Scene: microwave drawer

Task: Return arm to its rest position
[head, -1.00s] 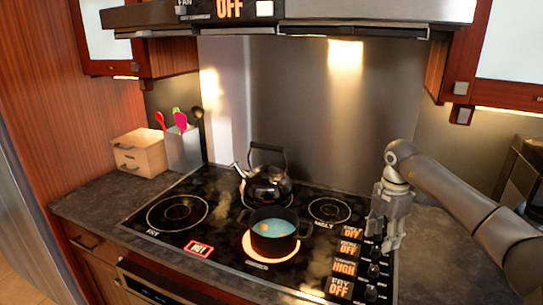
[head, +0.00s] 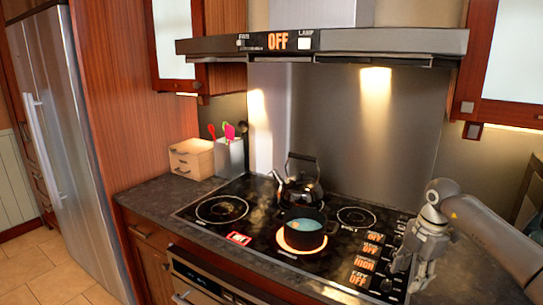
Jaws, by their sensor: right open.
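My right gripper (head: 412,273) is at the right of the head view, its arm coming in from the right edge. It hangs over the right front part of the cooktop (head: 250,256), beside the knobs and their orange-lettered labels. It is open and I see nothing in it. My left gripper is out of view. A black pot (head: 304,239) with pale blue liquid sits on a glowing orange burner, to the left of the gripper and apart from it. One label (head: 365,265) reads HIGH; the others read OFF.
A dark kettle (head: 298,189) stands behind the pot. A range hood (head: 330,45) hangs above. A small wooden drawer box (head: 191,161) and a utensil holder (head: 229,157) stand at the back left of the counter. A steel fridge (head: 62,150) is at far left, with open tiled floor before it.

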